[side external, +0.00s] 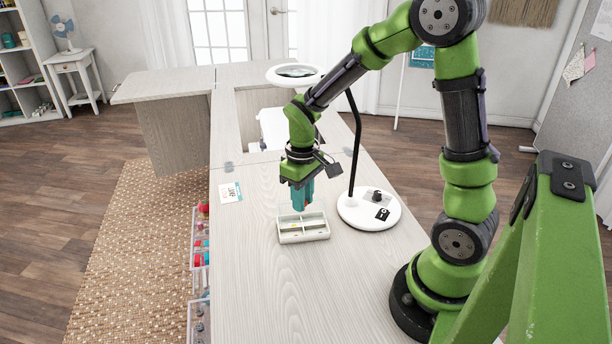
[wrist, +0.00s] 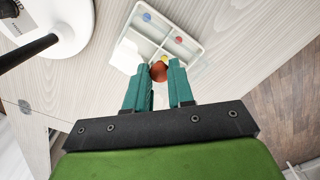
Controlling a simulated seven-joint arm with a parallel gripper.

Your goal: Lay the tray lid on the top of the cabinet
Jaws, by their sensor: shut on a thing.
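A pale sorting tray (side external: 303,228) with compartments stands on the light wood cabinet top (side external: 262,285). In the wrist view the tray (wrist: 196,47) holds small blue, red and yellow pieces. My gripper (side external: 300,208) points down just above the tray, its teal fingers close together. In the wrist view my gripper (wrist: 161,84) has its fingertips around a round reddish-brown knob (wrist: 158,71), which looks like the tray lid's handle. A plain pale panel (wrist: 126,56) covers the tray's left corner and may be the lid. Whether it touches the tray is unclear.
A white magnifier lamp (side external: 368,209) stands close to the right of the tray. A printed card (side external: 231,192) lies to the left. A white sewing machine (side external: 273,130) sits in the opening behind. The front of the cabinet top is clear.

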